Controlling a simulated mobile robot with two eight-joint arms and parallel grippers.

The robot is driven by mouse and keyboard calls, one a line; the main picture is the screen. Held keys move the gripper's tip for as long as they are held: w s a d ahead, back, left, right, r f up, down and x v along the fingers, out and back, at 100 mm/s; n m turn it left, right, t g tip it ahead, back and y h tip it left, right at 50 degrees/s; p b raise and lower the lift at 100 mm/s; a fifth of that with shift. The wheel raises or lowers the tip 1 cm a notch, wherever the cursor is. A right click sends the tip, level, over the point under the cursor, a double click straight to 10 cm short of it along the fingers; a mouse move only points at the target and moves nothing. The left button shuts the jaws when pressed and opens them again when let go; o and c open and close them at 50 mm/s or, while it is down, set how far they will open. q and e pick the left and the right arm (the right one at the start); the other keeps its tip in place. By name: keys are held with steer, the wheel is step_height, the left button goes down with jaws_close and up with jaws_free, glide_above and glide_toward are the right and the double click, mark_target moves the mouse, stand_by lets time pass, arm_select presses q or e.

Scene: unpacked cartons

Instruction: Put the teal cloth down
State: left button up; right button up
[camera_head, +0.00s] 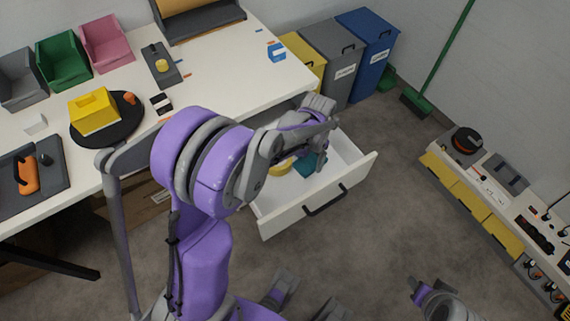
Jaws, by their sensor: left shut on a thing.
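My left gripper (322,120) is above the open white drawer (330,190). It is shut on the teal cloth (310,164), which hangs below the fingers, low over or inside the drawer. I cannot tell whether the cloth touches the drawer's floor. My purple left arm hides the left part of the drawer and some of the gripper. A yellow thing (280,168) lies in the drawer left of the cloth, partly hidden. Parts of my body show at the bottom edge, where I cannot make out my right gripper's fingers clearly.
Yellow, grey and blue bins (368,45) stand behind. A low shelf (490,190) is at right. The floor between is clear.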

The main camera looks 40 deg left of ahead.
mark_target(304, 159)
arm_select(q)
steer(key=f, duration=0.1)
steer(key=a+f+b, duration=0.1)
steer(key=f+m+b, duration=0.1)
steer(key=shift+s+a, duration=0.3)
steer(key=shift+s, duration=0.1)
steer(key=shift+a+f+b, duration=0.15)
steer(key=shift+f+b, duration=0.15)
steer(key=shift+b, duration=0.05)
steer(key=shift+m, duration=0.3)
step_height(304, 159, down, 9)
steer(key=shift+s+f+b, duration=0.1)
steer(key=shift+f+b, duration=0.1)
steer(key=shift+b, duration=0.6)
arm_select(e)
step_height(304, 159, down, 6)
arm_select(q)
steer(key=shift+f, duration=0.2)
steer(key=o, duration=1.4)
steer(key=shift+o, duration=0.2)
arm_select(e)
steer(key=shift+f, duration=0.2)
arm_select(q)
steer(key=shift+r, duration=0.1)
arm_select(e)
steer(key=shift+r, duration=0.1)
